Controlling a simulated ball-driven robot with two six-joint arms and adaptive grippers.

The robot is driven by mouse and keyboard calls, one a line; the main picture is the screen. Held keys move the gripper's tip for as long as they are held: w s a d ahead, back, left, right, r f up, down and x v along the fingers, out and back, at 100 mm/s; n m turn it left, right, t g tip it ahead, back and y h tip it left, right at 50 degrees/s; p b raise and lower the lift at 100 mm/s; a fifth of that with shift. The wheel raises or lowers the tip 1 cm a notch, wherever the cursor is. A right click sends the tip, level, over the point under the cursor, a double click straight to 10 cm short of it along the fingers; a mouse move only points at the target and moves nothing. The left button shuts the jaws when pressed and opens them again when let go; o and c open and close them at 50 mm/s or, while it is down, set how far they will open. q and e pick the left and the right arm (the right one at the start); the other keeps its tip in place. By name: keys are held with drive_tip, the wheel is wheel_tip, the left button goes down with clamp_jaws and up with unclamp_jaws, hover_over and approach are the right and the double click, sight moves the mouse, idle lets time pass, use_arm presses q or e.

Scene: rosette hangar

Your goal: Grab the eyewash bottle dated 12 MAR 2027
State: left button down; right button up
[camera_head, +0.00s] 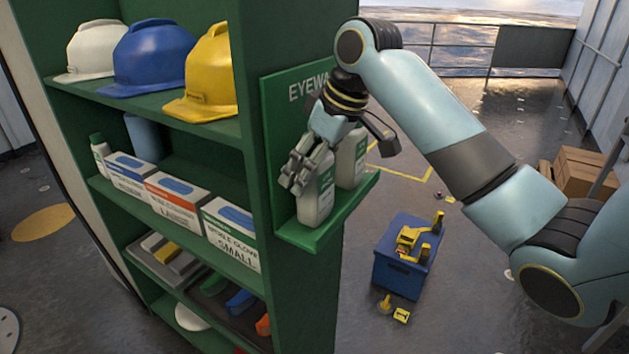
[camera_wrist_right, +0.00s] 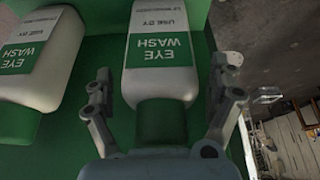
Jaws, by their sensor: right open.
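Two white eyewash bottles with green labels and green caps stand on the green EYEWASH bracket at the cabinet's side. The nearer bottle (camera_head: 318,195) shows between the open fingers of my right gripper (camera_head: 300,172); the farther bottle (camera_head: 352,160) is beside it, partly hidden by the wrist. In the right wrist view the nearer bottle (camera_wrist_right: 158,86) lies between the two fingers, with a visible gap at least on the right. The other bottle (camera_wrist_right: 50,75) is to the left, outside the fingers. Both have "USE BY" print, but the dates are too small to read. My left gripper is out of view.
The green cabinet (camera_head: 258,155) holds helmets (camera_head: 150,55), glove boxes (camera_head: 230,230) and tools. The bracket's shelf (camera_head: 318,235) has a raised front edge. A blue crate (camera_head: 400,275) with yellow items stands on the floor; cardboard boxes (camera_head: 580,170) are at the right.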

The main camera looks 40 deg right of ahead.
drive_tip(key=c, duration=1.5)
drive_tip(key=shift+c, duration=0.8)
drive_tip(key=shift+r, duration=0.15)
